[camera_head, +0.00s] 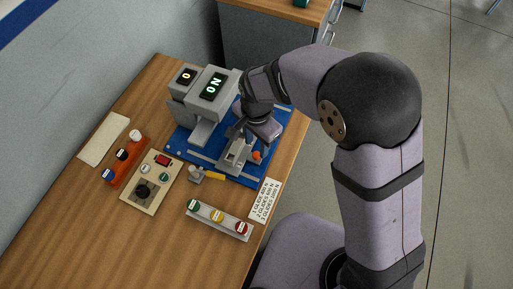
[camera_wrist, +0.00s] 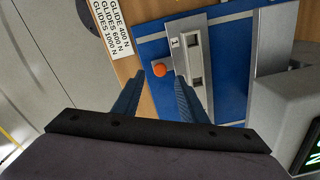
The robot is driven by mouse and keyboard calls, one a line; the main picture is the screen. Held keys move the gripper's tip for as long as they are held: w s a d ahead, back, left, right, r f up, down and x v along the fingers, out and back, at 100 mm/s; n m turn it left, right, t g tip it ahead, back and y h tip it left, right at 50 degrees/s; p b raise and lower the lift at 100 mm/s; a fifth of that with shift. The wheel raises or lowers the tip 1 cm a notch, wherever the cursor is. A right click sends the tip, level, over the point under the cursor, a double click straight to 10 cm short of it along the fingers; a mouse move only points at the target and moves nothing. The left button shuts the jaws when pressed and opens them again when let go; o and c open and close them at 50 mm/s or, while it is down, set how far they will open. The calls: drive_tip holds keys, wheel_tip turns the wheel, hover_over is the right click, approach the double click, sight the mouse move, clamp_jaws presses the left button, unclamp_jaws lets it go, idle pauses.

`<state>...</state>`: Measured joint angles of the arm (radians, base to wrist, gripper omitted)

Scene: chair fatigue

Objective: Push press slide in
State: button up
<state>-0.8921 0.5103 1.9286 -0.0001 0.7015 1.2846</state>
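The press slide (camera_head: 236,155) is a grey metal plate on the blue base (camera_head: 186,144), pulled toward the front right of the machine. It also shows in the wrist view (camera_wrist: 192,38) with dark-edged slots along it. An orange knob (camera_head: 257,156) sits beside the slide's end. In the wrist view the knob (camera_wrist: 159,70) appears between my fingertips, with the slide just right of it. My gripper (camera_wrist: 160,76) has its two blue fingers apart and holds nothing. In the head view my gripper (camera_head: 252,133) is over the slide; its fingertips are partly hidden. I cannot tell whether it touches.
A control box (camera_head: 152,182), a red-orange rack (camera_head: 126,163) and a blank sheet (camera_head: 103,139) lie left.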

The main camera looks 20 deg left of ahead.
drive_tip(key=shift+r, duration=1.2)
drive_tip(key=w+d+f+m+b, duration=0.2)
drive_tip(key=w+d+f+m, duration=0.15)
drive_tip(key=w+d, duration=0.35)
drive_tip(key=m+g+y, duration=0.1)
drive_tip(key=g+y, duration=0.2)
approach(257, 154)
drive_tip(key=shift+p+x, duration=0.7)
drive_tip(key=shift+x, duration=3.25)
